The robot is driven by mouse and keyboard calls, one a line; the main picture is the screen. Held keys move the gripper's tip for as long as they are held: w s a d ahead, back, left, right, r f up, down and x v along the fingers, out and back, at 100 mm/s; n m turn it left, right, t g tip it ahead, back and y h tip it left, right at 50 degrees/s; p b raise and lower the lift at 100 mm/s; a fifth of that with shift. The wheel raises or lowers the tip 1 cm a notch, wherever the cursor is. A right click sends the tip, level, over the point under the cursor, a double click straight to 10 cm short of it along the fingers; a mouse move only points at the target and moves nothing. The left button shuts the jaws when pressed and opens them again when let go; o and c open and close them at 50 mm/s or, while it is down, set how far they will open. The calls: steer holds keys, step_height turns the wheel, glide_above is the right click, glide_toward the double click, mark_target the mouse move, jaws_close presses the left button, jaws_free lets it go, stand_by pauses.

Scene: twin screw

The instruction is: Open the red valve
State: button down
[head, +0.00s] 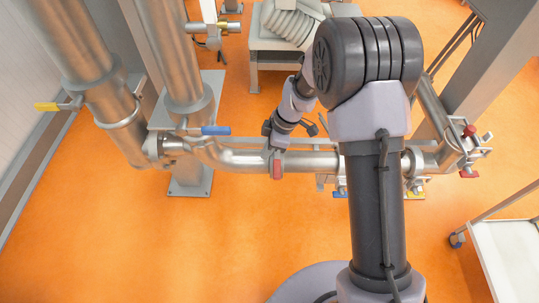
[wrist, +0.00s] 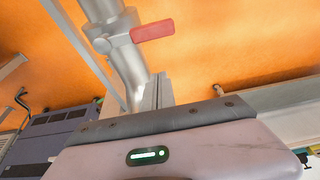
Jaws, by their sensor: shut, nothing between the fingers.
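The red valve lever (head: 277,170) sits on the horizontal steel pipe in the middle of the head view and points toward the bottom of the picture, across the pipe. In the wrist view the red lever (wrist: 153,31) sticks out to the right from its grey valve body (wrist: 113,39) on the pipe. My gripper (head: 278,142) is shut and empty, just above the pipe by the valve in the head view. Whether it touches the valve I cannot tell. In the wrist view its housing fills the bottom, and its fingertips are hard to make out.
A blue lever (head: 216,130) is on the pipe to the left, and a yellow lever (head: 47,107) is farther left. Another red handle (head: 469,174) is at the far right. A white cart (head: 505,250) stands at the lower right. The orange floor in front is clear.

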mark_target(277, 162)
step_height(277, 162, down, 8)
steer(key=d+b, duration=0.1)
steer(key=b, duration=0.1)
steer(key=shift+d+r+b, duration=0.15)
steer(key=shift+r+b, duration=0.1)
steer(key=shift+b, duration=0.05)
steer(key=shift+d, duration=0.1)
